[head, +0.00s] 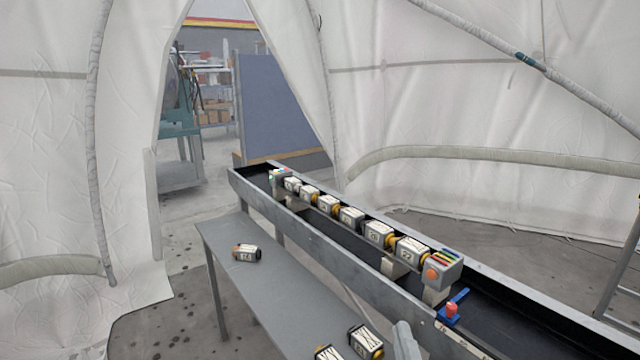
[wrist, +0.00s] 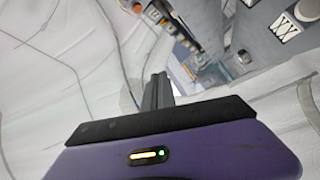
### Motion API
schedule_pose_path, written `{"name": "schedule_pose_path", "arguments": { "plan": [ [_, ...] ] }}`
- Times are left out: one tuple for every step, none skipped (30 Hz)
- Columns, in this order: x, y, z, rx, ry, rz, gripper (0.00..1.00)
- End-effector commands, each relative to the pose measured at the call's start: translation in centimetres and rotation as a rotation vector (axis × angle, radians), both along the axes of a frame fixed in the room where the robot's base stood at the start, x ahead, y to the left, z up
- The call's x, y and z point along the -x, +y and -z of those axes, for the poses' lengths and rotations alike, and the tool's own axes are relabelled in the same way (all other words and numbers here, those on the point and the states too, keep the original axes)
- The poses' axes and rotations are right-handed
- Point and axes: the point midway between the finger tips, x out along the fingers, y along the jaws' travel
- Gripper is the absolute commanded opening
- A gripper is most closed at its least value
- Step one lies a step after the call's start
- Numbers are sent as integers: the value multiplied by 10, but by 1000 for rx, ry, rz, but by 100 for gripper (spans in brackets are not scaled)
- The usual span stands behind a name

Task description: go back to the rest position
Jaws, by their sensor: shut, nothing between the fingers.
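My gripper (wrist: 158,90) shows in the wrist view, with its dark fingers together and nothing between them. It is in the air, apart from the bench and the blocks, with white tent cloth behind it. In the head view a pale rounded part at the bottom edge looks like a piece of my arm; my fingers cannot be made out there. A row of grey-white blocks with yellow joints (head: 350,217) lies along a long dark trough (head: 500,310). The row ends in a grey block with an orange button (head: 442,270).
A grey bench (head: 265,285) stands left of the trough. One loose block (head: 246,253) lies on it, and two more, a right one (head: 366,342) and a left one (head: 328,353), lie at its near end. A red and blue piece (head: 452,309) sits by the trough. The tent doorway is open behind.

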Motion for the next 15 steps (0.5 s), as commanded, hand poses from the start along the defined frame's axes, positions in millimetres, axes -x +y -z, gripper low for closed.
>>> {"name": "schedule_pose_path", "arguments": {
  "plan": [
    [17, 0, 8, -55, 6, -26, 0],
    [25, 0, 12, -90, 6, -42, 0],
    [39, 0, 16, -139, 9, -63, 0],
    [49, 0, 20, -179, 12, -78, 0],
    [60, 0, 24, -218, 16, -93, 0],
    [75, -1, 28, -271, 21, -112, 0],
    [87, -2, 31, -311, 27, -124, 0],
    [99, -3, 34, -351, 33, -134, 0],
    [115, -5, 38, -403, 41, -146, 0],
    [126, -6, 40, -441, 46, -154, 0],
    [138, -8, 42, -479, 54, -160, 0],
    [153, -10, 44, -527, 63, -167, 0],
    [165, -12, 46, -563, 70, -170, 0],
    [176, -14, 47, -599, 77, -172, 0],
    [191, -16, 48, -642, 86, -174, 0]
  ]
}}
